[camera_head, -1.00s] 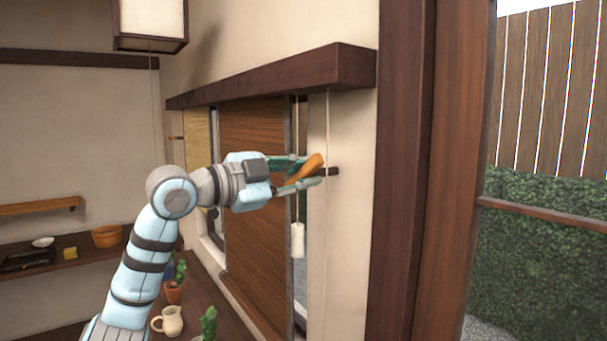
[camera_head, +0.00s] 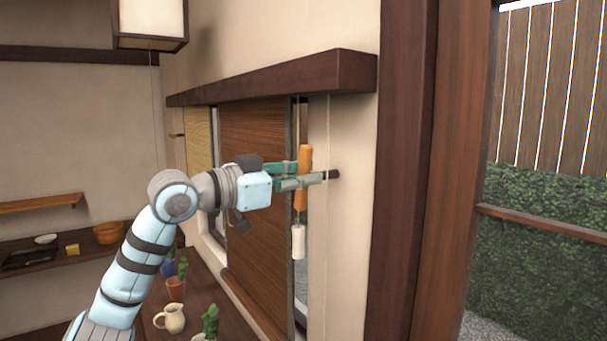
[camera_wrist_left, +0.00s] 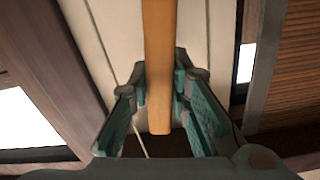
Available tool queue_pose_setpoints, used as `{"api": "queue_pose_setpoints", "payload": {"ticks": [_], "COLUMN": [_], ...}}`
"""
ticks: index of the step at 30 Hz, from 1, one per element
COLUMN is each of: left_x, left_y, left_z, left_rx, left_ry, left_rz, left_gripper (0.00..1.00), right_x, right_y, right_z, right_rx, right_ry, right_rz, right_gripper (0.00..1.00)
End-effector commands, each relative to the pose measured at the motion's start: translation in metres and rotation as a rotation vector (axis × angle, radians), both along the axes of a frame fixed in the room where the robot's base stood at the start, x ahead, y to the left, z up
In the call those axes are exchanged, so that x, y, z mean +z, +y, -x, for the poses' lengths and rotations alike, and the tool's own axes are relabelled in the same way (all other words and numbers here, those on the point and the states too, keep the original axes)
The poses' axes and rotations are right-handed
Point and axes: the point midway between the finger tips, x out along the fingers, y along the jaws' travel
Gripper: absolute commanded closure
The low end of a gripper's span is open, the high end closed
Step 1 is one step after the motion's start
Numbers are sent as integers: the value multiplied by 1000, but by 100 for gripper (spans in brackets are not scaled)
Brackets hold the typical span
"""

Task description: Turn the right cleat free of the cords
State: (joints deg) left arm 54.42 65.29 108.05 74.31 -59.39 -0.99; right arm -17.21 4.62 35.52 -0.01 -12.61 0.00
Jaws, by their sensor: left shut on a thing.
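The right cleat (camera_head: 305,157) is an orange wooden bar. It stands nearly upright in front of a dark peg (camera_head: 333,174) on the wall post. My left gripper (camera_head: 300,177) comes in from the left and is shut on the cleat near its middle. In the left wrist view the cleat (camera_wrist_left: 158,60) runs between the teal finger pads. A thin pale cord (camera_head: 327,130) hangs just right of the cleat. A white cord weight (camera_head: 298,242) hangs just below it; whether a cord touches the cleat is hidden. My right gripper is not in view.
A dark wooden valance (camera_head: 280,78) juts out above, and a brown slatted blind (camera_head: 255,245) hangs behind my gripper. A potted cactus (camera_head: 210,322) and a cream jug (camera_head: 171,319) stand below my arm.

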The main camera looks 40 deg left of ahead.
Motion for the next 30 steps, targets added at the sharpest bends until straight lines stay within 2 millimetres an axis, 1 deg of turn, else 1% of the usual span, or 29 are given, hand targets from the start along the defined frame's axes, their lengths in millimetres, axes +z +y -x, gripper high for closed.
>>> {"api": "queue_pose_setpoints", "payload": {"ticks": [6, 12, 27, 28, 30], "left_x": [0, 0, 1, 1, 0], "left_y": [1, 1, 1, 1, 1], "left_z": [0, 0, 0, 0, 0], "left_rx": [0, 0, 0, 0, 0], "left_ry": [34, 51, 55, 55, 55], "left_rz": [115, 172, 190, 190, 190], "left_gripper": [100, 100, 100, 78, 67], "right_x": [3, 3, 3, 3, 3], "right_y": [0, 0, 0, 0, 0], "right_z": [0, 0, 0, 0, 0], "right_rx": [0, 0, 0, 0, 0], "right_ry": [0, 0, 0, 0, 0], "right_rz": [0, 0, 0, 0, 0], "right_gripper": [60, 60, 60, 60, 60]}}
